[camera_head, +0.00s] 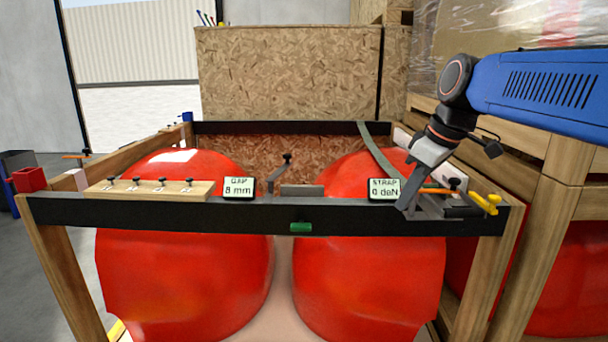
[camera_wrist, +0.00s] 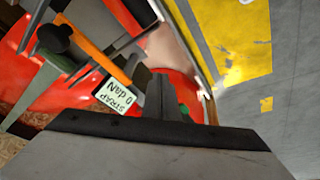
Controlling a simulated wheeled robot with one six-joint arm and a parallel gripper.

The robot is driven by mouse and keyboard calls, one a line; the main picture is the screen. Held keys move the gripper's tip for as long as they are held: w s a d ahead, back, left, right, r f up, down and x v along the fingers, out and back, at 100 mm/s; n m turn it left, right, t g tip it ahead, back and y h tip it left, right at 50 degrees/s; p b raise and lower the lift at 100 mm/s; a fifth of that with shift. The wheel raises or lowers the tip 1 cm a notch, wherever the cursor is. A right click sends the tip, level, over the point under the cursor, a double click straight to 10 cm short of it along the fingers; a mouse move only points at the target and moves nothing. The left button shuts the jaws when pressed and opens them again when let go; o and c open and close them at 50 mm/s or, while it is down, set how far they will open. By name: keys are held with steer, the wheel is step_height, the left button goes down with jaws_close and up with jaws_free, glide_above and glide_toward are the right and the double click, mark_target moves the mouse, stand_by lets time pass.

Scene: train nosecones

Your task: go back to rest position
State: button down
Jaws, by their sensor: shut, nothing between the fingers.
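My gripper (camera_head: 408,200) is at the right end of the black front rail (camera_head: 335,217) in the head view. It is shut with nothing seen between its fingers, and it also shows in the wrist view (camera_wrist: 160,90). My blue arm comes in from the right. The strap display (camera_head: 384,189) reads 0 daN just left of the gripper; it also shows in the wrist view (camera_wrist: 115,96). An orange-handled tool (camera_head: 437,191) lies just right of the fingers. Whether the fingers touch the rail is unclear.
Two red nosecones (camera_head: 185,270) (camera_head: 370,270) sit in the wooden frame. A dark strap (camera_head: 377,150) crosses the right one. The gap display (camera_head: 239,187) reads 8 mm. A pegged wooden board (camera_head: 150,189) lies at left. Wooden shelving (camera_head: 560,160) stands close at right, under my arm.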

steer(key=s+d+f+m+h, duration=0.1)
steer(key=s+d+f+m, duration=0.1)
steer(key=s+f, duration=0.5)
steer(key=s+d+f+m+t+h, duration=0.1)
steer(key=s+d+f+m, duration=0.1)
steer(key=s+f+m, duration=0.2)
steer(key=s+d+f+m, duration=0.3)
steer(key=s+f, duration=0.7)
steer(key=shift+h, duration=0.4)
steer(key=shift+s, duration=0.1)
